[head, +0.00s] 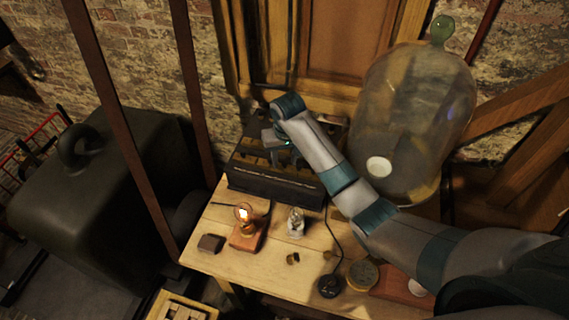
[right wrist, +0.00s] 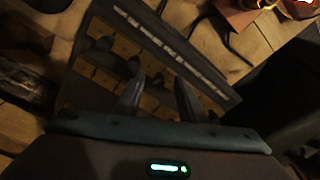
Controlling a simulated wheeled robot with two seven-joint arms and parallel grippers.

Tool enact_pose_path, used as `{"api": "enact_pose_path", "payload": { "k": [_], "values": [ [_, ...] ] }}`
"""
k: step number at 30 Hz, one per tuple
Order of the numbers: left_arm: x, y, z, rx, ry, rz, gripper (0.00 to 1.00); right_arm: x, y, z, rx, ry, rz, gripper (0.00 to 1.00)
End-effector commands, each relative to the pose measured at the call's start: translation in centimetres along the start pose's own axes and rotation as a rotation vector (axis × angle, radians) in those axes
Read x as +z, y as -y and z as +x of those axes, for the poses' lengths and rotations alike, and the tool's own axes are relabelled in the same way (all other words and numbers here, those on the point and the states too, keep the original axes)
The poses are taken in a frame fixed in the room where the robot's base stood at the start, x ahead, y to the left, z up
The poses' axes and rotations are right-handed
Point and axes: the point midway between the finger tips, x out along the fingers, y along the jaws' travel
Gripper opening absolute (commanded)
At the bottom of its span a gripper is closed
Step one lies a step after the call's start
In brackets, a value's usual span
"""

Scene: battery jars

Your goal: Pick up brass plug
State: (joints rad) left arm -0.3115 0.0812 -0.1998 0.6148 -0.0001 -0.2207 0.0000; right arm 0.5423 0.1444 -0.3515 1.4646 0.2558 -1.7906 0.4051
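A dark box (head: 262,179) with brass bars on top stands at the back of the wooden table; it also fills the middle of the right wrist view (right wrist: 215,85). Dark knobs (right wrist: 132,64) stand on the brass bars (right wrist: 125,50), possibly plug heads; their brass is not clear. A small brass and dark piece (head: 292,258) lies on the table front, perhaps a plug, too small to tell. My right gripper (right wrist: 160,88) is over the box, fingers apart, with no clear object held; in the head view the hand (head: 275,138) partly covers the box. My left gripper is not in view.
A lit bulb on a wooden base (head: 246,236), a small glass jar (head: 296,222), a dark block (head: 211,243), a black round piece (head: 330,286) with a cable and a brass disc (head: 362,274) sit on the table (head: 270,273).

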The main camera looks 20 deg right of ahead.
Motion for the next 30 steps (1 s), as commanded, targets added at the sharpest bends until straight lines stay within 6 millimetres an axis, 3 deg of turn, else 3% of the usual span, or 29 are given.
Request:
{"api": "enact_pose_path", "payload": {
  "k": [1,6,12,20,30],
  "values": [
    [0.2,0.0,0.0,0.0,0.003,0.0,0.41,0.0,0.0,0.0,0.0,0.0,0.0,0.37],
    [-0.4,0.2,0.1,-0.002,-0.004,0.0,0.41,0.0,0.0,0.0,0.0,0.0,0.0,0.0],
    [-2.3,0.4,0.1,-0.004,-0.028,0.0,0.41,0.0,0.0,0.0,0.0,0.0,0.0,0.0],
    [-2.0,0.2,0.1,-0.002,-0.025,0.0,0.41,-0.2,0.0,-0.7,0.0,-0.001,0.0,0.0],
    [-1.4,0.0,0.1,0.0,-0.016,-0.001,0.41,-0.9,0.0,-5.5,-0.001,-0.003,0.0,0.0]
  ]
}}
